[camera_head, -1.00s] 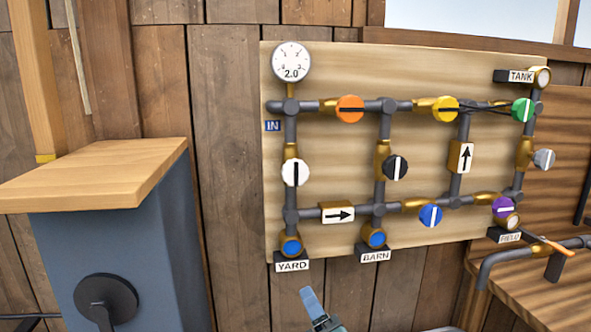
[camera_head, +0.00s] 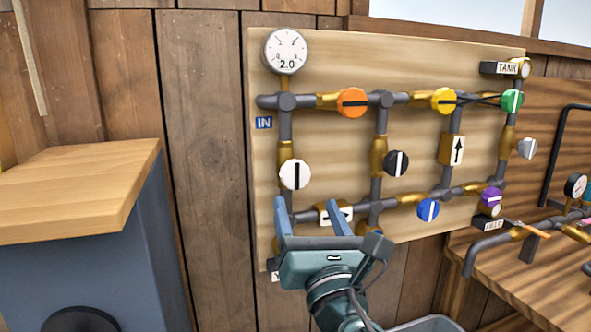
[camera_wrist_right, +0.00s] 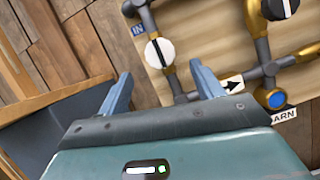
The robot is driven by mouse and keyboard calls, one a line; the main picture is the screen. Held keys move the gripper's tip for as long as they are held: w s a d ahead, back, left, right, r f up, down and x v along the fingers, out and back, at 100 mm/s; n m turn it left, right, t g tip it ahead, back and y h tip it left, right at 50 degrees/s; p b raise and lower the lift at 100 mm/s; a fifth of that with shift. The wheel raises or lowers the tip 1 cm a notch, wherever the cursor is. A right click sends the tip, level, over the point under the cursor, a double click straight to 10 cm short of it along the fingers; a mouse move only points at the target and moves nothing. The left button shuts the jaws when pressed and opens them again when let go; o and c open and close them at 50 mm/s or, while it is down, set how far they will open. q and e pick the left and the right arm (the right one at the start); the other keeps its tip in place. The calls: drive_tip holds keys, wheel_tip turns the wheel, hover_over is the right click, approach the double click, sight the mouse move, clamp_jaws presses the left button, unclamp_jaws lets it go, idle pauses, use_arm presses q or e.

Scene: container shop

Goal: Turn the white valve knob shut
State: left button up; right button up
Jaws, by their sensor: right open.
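The white valve knob (camera_head: 294,174) sits on the left vertical pipe of the wooden panel. Its black bar stands upright, in line with that pipe. It also shows in the right wrist view (camera_wrist_right: 153,53), beyond and between the fingers. My right gripper (camera_head: 310,215) is open and empty, below the white knob and apart from it. In the right wrist view the gripper (camera_wrist_right: 160,88) has its two blue fingers spread wide. In the head view it hides the lower left pipes, the YARD and BARN outlets and part of the arrow plate. My left gripper is not in view.
The panel (camera_head: 340,70) also carries an orange knob (camera_head: 352,102), a black knob (camera_head: 396,164), a blue knob (camera_head: 428,210) and several others. A gauge (camera_head: 286,51) reading 2.0 is at top left. A wood-topped blue cabinet (camera_head: 80,190) stands at left; a bench (camera_head: 530,270) is at right.

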sight(296, 179)
drive_tip(key=p+x, duration=0.1)
drive_tip(key=x, duration=0.8)
drive_tip(key=shift+w+p, duration=0.1)
drive_tip(key=shift+p, duration=0.2)
drive_tip(key=shift+c, duration=0.5)
drive_tip(key=c, duration=0.9)
